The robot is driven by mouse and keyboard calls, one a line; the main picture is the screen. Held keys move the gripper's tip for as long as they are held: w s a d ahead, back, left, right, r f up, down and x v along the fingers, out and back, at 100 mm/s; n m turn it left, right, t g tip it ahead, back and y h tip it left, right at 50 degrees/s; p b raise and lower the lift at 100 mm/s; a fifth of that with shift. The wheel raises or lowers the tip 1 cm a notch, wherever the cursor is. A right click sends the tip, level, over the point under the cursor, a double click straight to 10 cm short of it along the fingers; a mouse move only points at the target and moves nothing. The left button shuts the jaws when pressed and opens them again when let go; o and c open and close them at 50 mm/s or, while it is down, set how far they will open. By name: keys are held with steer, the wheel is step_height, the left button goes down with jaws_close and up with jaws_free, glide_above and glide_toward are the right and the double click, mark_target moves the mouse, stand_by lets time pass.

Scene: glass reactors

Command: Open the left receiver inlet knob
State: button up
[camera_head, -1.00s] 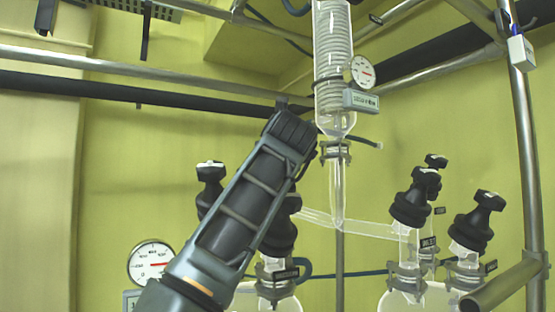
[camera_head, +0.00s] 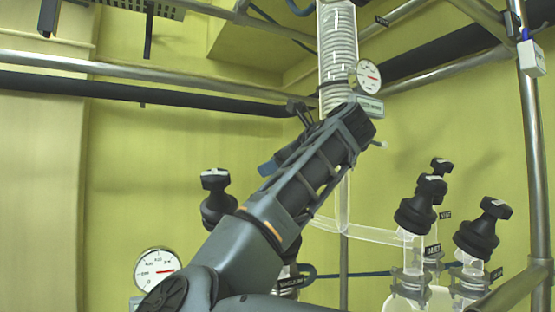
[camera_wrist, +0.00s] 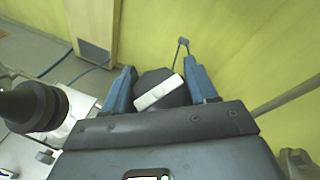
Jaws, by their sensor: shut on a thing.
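In the wrist view, a black knob (camera_wrist: 176,98) with a white bar across its top sits between the two blue fingers of my gripper (camera_wrist: 160,76). The white bar lies tilted, its right end higher. My gripper is shut on this knob. In the head view my arm hides the held knob; a blue part of my gripper (camera_head: 270,166) shows at the arm's left side. Another black knob (camera_head: 217,200) stands upright and free to the left of my arm. I cannot read a label on the held knob.
Several black-capped valves, including a front one (camera_head: 418,208), stand at the right. A glass coil column (camera_head: 338,45) with a dial gauge (camera_head: 368,76) hangs above. A second gauge (camera_head: 157,269) is at lower left. Another black knob (camera_wrist: 35,105) is close left in the wrist view.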

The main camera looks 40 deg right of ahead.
steer(key=shift+n+y, duration=0.3)
steer(key=o, duration=1)
steer(key=shift+c, duration=0.2)
steer(key=shift+s, duration=0.1)
steer(key=b+v, duration=0.2)
steer(key=v, duration=0.5)
steer(key=shift+s, duration=0.3)
steer(key=shift+a+r, duration=0.1)
steer(key=shift+a, duration=0.05)
